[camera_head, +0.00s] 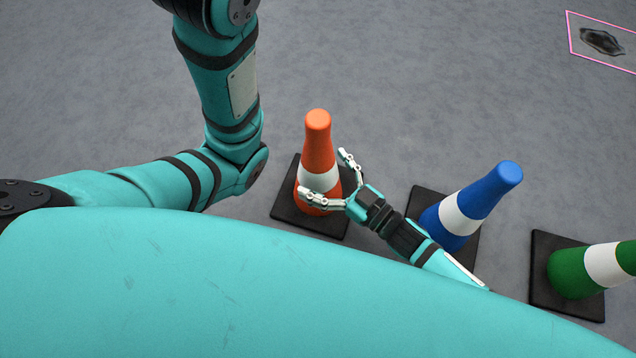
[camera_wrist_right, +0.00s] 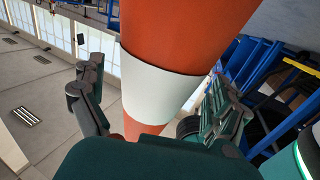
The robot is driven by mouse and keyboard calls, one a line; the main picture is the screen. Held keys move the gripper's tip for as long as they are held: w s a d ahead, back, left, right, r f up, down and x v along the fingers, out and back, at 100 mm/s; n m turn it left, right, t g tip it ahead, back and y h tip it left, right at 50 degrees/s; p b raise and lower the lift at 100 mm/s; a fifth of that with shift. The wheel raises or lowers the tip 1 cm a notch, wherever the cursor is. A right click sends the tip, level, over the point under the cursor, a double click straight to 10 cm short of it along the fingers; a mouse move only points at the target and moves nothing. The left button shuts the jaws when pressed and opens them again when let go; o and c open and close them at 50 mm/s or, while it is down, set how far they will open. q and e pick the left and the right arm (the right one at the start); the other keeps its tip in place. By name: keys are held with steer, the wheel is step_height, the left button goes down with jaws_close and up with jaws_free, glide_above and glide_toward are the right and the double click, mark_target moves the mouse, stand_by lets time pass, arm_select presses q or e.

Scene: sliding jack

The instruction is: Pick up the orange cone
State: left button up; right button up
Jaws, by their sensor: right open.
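The orange cone (camera_head: 318,137) has a white band and stands upright on a black square base on the grey floor, left of the other cones in the head view. My right gripper (camera_head: 325,178) is open, with one finger on the near side of the cone and the other on its far right side, at about the height of the white band. In the right wrist view the cone (camera_wrist_right: 185,30) stands between the two spread fingers (camera_wrist_right: 160,118). I cannot tell whether either finger touches it. My left gripper is not in view.
A blue cone (camera_head: 490,186) stands right of the orange one, close to my right forearm. A green cone (camera_head: 573,273) stands further right. A pink-outlined patch with a dark stain (camera_head: 601,41) lies at the top right. The floor behind the cones is clear.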

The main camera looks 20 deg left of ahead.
steer(key=shift+b+x, duration=0.3)
steer(key=shift+x, duration=0.75)
steer(key=c, duration=1.4)
steer(key=shift+c, duration=0.9)
steer(key=shift+r, duration=0.15)
